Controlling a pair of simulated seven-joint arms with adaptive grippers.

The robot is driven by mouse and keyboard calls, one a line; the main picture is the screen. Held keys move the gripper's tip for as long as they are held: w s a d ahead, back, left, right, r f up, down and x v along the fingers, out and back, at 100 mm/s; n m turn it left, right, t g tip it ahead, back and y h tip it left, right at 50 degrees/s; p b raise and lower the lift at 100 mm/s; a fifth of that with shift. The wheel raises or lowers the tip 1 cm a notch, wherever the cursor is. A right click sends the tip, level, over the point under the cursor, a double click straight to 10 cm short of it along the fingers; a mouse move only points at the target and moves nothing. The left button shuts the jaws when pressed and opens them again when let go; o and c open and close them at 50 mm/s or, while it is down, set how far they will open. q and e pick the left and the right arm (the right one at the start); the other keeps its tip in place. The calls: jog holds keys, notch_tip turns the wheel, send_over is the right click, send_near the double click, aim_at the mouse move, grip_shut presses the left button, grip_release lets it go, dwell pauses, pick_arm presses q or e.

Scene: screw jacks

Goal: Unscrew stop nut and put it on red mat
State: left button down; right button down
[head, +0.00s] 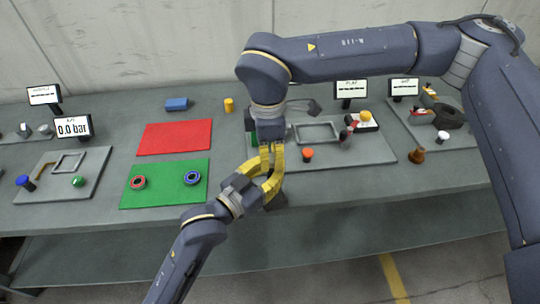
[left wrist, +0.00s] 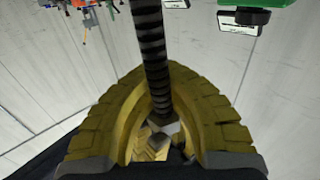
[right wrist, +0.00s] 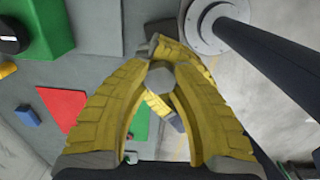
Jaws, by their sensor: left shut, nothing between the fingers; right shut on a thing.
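The red mat (head: 175,137) lies bare at the back of the bench, left of my grippers; it also shows in the right wrist view (right wrist: 62,105). My right gripper (head: 271,162) points down and is shut on a small grey part (right wrist: 160,76), perhaps the stop nut. My left gripper (head: 264,186) comes up from the lower left and is shut with nothing held. Its fingers are close to the right gripper's fingers. A dark threaded spindle (left wrist: 151,45) runs down across the left fingers in the left wrist view.
A green mat (head: 165,198) with a red ring (head: 138,182) and a blue ring (head: 192,178) lies in front of the red mat. A blue block (head: 176,104) and a yellow cylinder (head: 229,105) stand behind. A grey plate (head: 370,148) with several parts lies to the right.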

jog(key=shift+w, duration=0.1)
jog(key=n, duration=0.6)
jog(key=shift+a, duration=0.1)
jog(key=shift+n, duration=0.4)
dwell(0.6)
jog(key=c, duration=1.2)
grip_release()
jog(key=shift+r, duration=0.1)
